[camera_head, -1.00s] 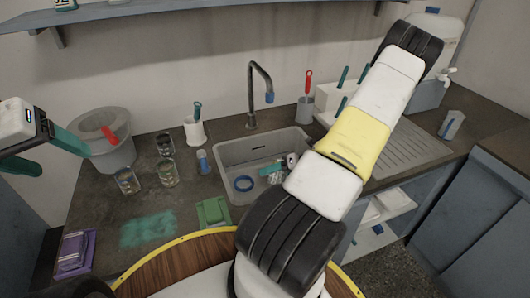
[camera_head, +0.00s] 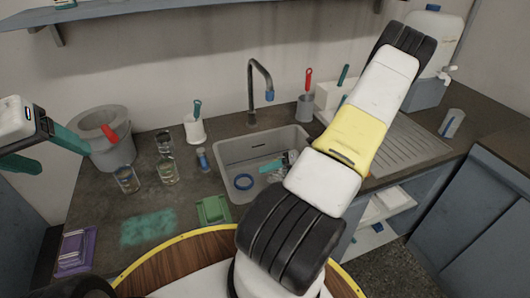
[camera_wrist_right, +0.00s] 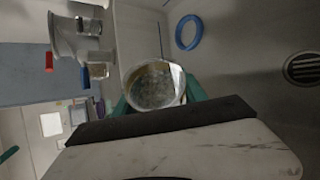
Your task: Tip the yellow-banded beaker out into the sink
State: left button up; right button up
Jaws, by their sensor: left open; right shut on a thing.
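The sink (camera_head: 225,150) is a grey basin in the middle of the counter. My right gripper (camera_head: 280,164) is down in it, mostly hidden behind my right arm in the head view. In the right wrist view its teal fingers (camera_wrist_right: 157,98) are shut on a round glass beaker (camera_wrist_right: 152,86) with a yellowish edge and grainy grey in its round end. I cannot tell whether anything is flowing out. The beaker looks tilted over the basin; its exact angle is unclear. My left gripper (camera_head: 45,150) is open and empty at the far left, above the counter.
Glass beakers (camera_head: 126,179) stand left of the sink, near a grey bucket (camera_head: 108,150). A blue ring (camera_head: 243,183) lies in the sink, below the tap (camera_head: 252,95). A green pad (camera_head: 212,210) and a purple object (camera_head: 75,250) lie near the front edge.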

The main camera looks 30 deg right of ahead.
jog(key=shift+r+m+g+y+p, duration=0.4)
jog(key=shift+r+m+y+p, duration=0.3)
jog(key=shift+p, duration=1.05)
dwell(0.4)
jog(key=shift+w+d+r+m+g+y, duration=0.2)
jog(key=shift+w+d+m+g+y, duration=0.15)
jog(key=shift+d+m+y, duration=0.2)
dwell(0.8)
jog(key=shift+w+r+m+y, duration=0.1)
jog(key=shift+r+m+y, duration=0.3)
jog(key=shift+m+y, duration=0.15)
dwell(1.0)
jog(key=shift+a+f+n+h, duration=0.2)
jog(key=shift+f+n+h, duration=0.15)
jog(key=shift+n+h, duration=0.25)
jog(key=shift+s+a+f+n+h, duration=0.25)
jog(key=shift+s+a+n+h, duration=0.15)
jog(key=shift+s+a, duration=0.05)
jog(key=shift+w+f+t, duration=0.1)
jog(key=shift+f+t, duration=0.05)
jog(key=shift+t, duration=0.3)
